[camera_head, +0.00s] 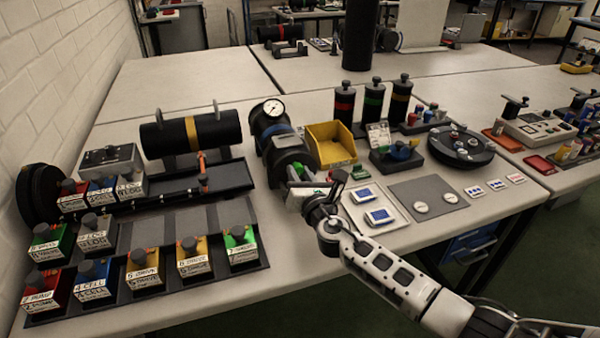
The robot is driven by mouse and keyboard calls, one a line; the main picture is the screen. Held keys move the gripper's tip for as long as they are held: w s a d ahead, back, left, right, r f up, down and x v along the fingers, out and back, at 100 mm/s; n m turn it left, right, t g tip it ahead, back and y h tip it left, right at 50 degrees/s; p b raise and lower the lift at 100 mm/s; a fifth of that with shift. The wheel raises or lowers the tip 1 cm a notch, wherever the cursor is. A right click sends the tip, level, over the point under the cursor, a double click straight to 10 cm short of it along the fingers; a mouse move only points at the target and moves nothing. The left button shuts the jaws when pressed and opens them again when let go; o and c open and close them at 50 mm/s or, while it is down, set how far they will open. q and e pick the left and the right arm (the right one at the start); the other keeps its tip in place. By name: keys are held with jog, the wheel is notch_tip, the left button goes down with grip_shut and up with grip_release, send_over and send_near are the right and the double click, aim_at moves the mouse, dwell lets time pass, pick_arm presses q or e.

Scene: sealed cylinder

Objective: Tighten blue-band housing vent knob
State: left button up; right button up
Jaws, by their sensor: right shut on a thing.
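The blue-band housing (277,136) is a dark cylinder lying on the table. It has a round white gauge (273,108) at its far end and a black flanged near end. My right gripper (322,198) is just in front of that near end, its arm coming in from the lower right. The jaws are shut on a small part there, which appears to be the vent knob. The knob and fingertips are mostly hidden by my wrist, so the knob's seating cannot be seen. My left gripper is not in view.
A yellow bin (330,145) stands close right of the housing. A pale tray (375,210) with blue-white pieces lies beside my right wrist. Left are a yellow-band cylinder (190,134) and a rack (150,262) of labelled colored blocks. Several banded black cylinders stand behind.

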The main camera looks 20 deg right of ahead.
dwell(0.4)
jog(key=o, duration=1)
jog(key=shift+s, duration=0.1)
jog(key=s, duration=1.5)
jog(key=shift+s+d, duration=0.3)
jog(key=shift+s, duration=0.05)
